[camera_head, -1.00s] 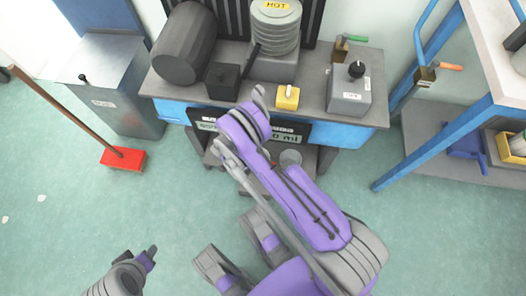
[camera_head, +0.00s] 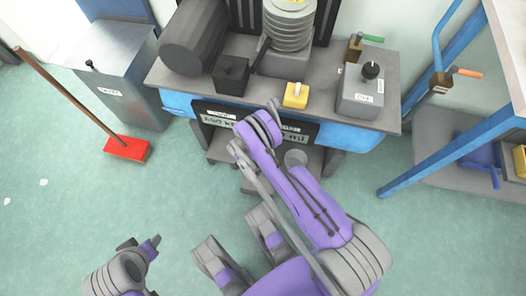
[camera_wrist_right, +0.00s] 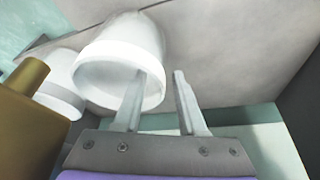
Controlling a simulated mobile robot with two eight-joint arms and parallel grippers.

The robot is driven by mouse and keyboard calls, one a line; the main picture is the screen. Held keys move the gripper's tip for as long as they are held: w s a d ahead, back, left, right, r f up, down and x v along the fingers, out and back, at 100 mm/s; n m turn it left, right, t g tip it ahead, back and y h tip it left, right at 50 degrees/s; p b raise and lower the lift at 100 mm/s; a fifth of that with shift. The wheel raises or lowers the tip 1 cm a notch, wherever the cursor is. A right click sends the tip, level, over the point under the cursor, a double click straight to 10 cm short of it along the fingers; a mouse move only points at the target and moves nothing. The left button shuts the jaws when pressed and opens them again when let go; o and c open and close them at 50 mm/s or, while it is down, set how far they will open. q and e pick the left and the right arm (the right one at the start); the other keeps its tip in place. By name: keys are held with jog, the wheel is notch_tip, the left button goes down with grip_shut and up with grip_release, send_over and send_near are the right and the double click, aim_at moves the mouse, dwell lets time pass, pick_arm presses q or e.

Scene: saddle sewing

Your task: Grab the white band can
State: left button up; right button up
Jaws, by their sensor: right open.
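In the right wrist view a pale can (camera_wrist_right: 120,60) with a bright white band around its near end stands close in front of my right gripper (camera_wrist_right: 158,80). That gripper is open, and its left finger overlaps the band in the picture; I cannot tell whether they touch. A second white can-like thing (camera_wrist_right: 62,85) with a similar band is to the left, partly hidden. In the head view my right arm reaches to the workbench and its fingertips cannot be made out. My left gripper (camera_head: 152,244) is low at the left, away from the bench, its jaw opening unclear.
A brass-coloured block (camera_wrist_right: 30,105) is close at left in the wrist view. The workbench (camera_head: 320,108) carries machines and a yellow switch box (camera_head: 296,95). A blue-framed table (camera_head: 440,160) stands right; a red broom (camera_head: 127,149) stands left.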

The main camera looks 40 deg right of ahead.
jog(key=shift+x, duration=1.15)
grip_shut()
dwell(0.5)
